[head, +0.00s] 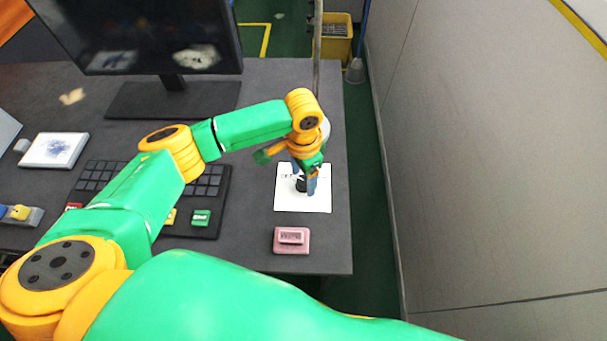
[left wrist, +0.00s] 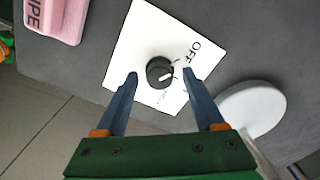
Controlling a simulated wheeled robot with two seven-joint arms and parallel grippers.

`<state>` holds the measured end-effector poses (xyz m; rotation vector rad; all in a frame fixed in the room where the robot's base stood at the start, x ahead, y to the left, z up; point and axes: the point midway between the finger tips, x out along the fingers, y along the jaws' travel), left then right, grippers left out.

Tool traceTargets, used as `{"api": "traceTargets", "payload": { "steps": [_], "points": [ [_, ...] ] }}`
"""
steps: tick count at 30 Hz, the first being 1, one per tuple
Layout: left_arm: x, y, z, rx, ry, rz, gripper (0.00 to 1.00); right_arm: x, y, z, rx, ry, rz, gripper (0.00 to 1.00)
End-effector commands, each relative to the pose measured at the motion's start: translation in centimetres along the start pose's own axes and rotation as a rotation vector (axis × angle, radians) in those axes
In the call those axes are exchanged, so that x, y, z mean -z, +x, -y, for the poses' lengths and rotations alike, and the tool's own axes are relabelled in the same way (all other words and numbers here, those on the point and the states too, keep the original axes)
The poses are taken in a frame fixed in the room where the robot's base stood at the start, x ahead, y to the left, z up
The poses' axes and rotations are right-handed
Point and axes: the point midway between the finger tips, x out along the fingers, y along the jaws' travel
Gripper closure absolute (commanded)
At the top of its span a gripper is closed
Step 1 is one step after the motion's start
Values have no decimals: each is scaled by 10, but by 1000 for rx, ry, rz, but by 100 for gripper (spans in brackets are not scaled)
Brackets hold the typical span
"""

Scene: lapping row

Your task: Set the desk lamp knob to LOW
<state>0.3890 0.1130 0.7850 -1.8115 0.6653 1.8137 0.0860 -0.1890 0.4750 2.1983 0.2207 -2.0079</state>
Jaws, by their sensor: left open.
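The black knob (left wrist: 158,69) sits on a square white plate (left wrist: 136,30) marked OFF. The knob's white pointer line faces the lower right in the left wrist view; other markings are too small to read. The plate also shows in the head view (head: 303,204), near the desk's right edge. My left gripper (head: 305,188) is over the plate, fingers pointing down. In the left wrist view the open gripper (left wrist: 160,77) has one blue finger on each side of the knob, with gaps showing. Contact cannot be told. My right gripper is out of view.
A white disc (left wrist: 250,108) lies beside the plate. A pink block (head: 291,241) sits in front of it. A dark keypad (head: 205,185), a monitor (head: 140,35) and a white picture tile (head: 54,150) stand leftward. A wall (head: 490,160) rises right of the desk.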

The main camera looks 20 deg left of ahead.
Motion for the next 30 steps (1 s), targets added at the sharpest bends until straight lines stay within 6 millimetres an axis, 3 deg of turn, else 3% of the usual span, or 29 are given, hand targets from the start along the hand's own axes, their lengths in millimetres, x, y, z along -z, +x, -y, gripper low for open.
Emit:
{"api": "traceTargets", "payload": {
  "steps": [1, 8, 20, 30],
  "points": [
    [0, 0, 0, 0, 0, 0, 38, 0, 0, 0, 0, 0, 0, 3],
    [0, 0, 0, -1, 0, 0, 100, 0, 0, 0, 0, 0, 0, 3],
    [0, -3, -1, -3, 63, 1, 100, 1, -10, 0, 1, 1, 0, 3],
    [0, -5, -1, -5, 332, 1, 100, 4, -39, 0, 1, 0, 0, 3]
  ]
}}
